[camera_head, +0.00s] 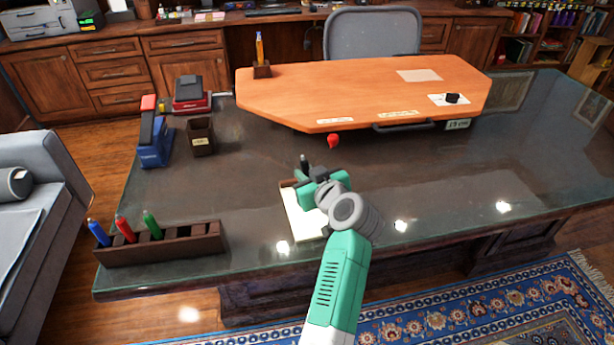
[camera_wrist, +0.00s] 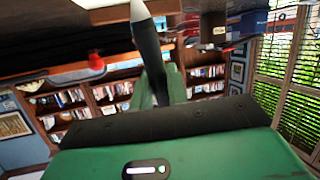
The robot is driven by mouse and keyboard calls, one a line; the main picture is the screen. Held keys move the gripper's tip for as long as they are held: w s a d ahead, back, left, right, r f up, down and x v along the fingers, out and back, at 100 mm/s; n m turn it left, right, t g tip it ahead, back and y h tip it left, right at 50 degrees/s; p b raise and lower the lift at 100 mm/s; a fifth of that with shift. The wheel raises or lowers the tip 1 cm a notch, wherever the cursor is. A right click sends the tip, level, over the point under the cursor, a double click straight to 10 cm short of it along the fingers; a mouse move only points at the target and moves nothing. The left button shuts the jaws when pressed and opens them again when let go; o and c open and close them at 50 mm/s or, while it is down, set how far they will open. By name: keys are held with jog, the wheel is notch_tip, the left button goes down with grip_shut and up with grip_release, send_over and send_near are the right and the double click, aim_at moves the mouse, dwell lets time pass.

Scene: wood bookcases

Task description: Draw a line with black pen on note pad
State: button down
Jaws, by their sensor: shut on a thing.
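My gripper (camera_head: 318,178) is over the note pad (camera_head: 303,222) in the head view and is shut on the black pen (camera_head: 304,160). The dark end of the pen sticks up above the gripper there. In the wrist view the black pen (camera_wrist: 149,50) shows with a pale, pointed end toward the top of the picture. The note pad has light pages and a brown edge, and lies on the dark glass desk top. My arm and gripper cover much of it. I cannot tell whether the pen tip touches the paper, and no line shows on the visible part.
A pen rack (camera_head: 165,245) with blue, red and green pens stands front left. A blue stapler-like object (camera_head: 153,143), a brown cup (camera_head: 201,137) and a red-and-black box (camera_head: 192,95) stand behind it. A raised wooden board (camera_head: 350,90) lies beyond, near a small red object (camera_head: 334,141). The desk's right is clear.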

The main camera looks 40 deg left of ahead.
aim_at(307, 163)
jog(key=shift+r+p, duration=1.55)
jog(key=shift+r, duration=1.5)
